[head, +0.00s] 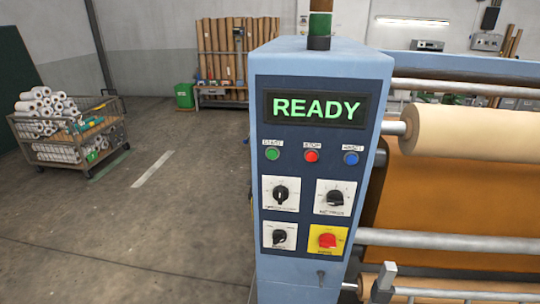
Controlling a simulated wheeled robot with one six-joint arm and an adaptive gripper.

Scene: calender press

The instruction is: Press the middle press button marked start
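The green button (272,153) marked START is the left one in a row of three on the dark control panel (300,100). The red button (311,156) in the middle of the row has a label that seems to read STOP. The blue button (351,158) at the right has a label that seems to read RESET. The display (315,108) above them shows READY in green letters. Nothing covers the buttons. My gripper is not in view.
Below the buttons are black rotary knobs (281,193) and a red switch on a yellow plate (328,239). The blue machine with a paper roll (470,145) stands to the right. A cart of rolls (75,150) stands at the left. The floor (170,220) left of the panel is free.

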